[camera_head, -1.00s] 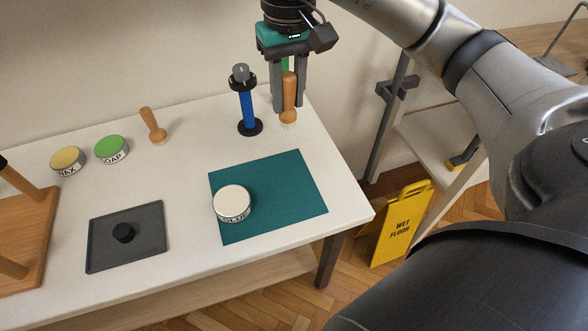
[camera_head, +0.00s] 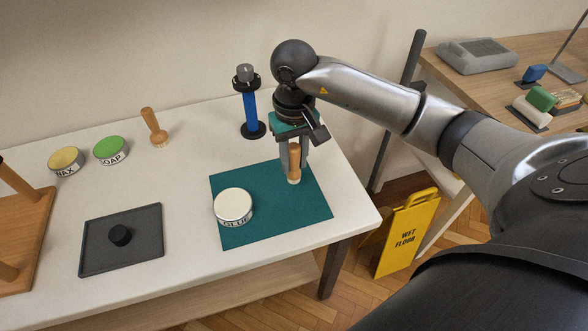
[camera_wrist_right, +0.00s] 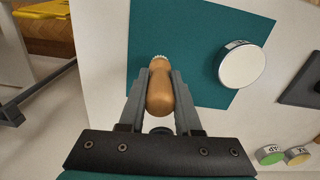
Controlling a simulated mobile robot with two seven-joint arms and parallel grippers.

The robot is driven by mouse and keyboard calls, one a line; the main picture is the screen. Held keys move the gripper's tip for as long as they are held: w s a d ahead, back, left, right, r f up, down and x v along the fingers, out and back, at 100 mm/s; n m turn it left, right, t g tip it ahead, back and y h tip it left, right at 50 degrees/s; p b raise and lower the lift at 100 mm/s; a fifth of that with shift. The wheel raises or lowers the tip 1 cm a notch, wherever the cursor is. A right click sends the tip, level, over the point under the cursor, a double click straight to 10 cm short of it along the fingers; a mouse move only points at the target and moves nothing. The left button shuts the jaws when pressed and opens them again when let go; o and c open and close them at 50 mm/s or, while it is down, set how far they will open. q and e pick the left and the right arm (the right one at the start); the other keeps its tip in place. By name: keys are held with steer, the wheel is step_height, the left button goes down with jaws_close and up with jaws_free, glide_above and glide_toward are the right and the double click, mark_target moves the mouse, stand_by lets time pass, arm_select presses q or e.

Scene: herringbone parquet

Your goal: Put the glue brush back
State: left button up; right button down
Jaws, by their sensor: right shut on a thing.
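My right gripper (camera_head: 292,165) is shut on a wooden-handled brush (camera_head: 294,168), held upright with its pale bristles down, at the upper right part of the teal mat (camera_head: 262,232). I cannot tell whether the bristles touch the mat. The brush also shows in the right wrist view (camera_wrist_right: 160,92) between the two fingers (camera_wrist_right: 160,95). A white-lidded tin marked GLUE (camera_head: 233,205) stands on the left side of the mat, apart from the brush. My left gripper is not in view.
A blue post with a black base (camera_head: 250,115) stands behind the mat. A SOAP tin (camera_head: 111,150), a WAX tin (camera_head: 66,161), a dark tray (camera_head: 95,255) and a wooden rack (camera_head: 35,215) are to the left. A yellow wet-floor sign (camera_head: 407,235) stands right of the table.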

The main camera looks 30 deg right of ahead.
mark_target(294, 170)
steer(key=shift+f, duration=1.65)
steer(key=shift+f+b, duration=0.15)
steer(key=shift+b, duration=0.2)
steer(key=c, duration=0.6)
jaws_free()
step_height(294, 170, up, 11)
steer(key=shift+r+p, duration=0.1)
steer(key=shift+p, duration=0.85)
steer(key=shift+r, duration=0.5)
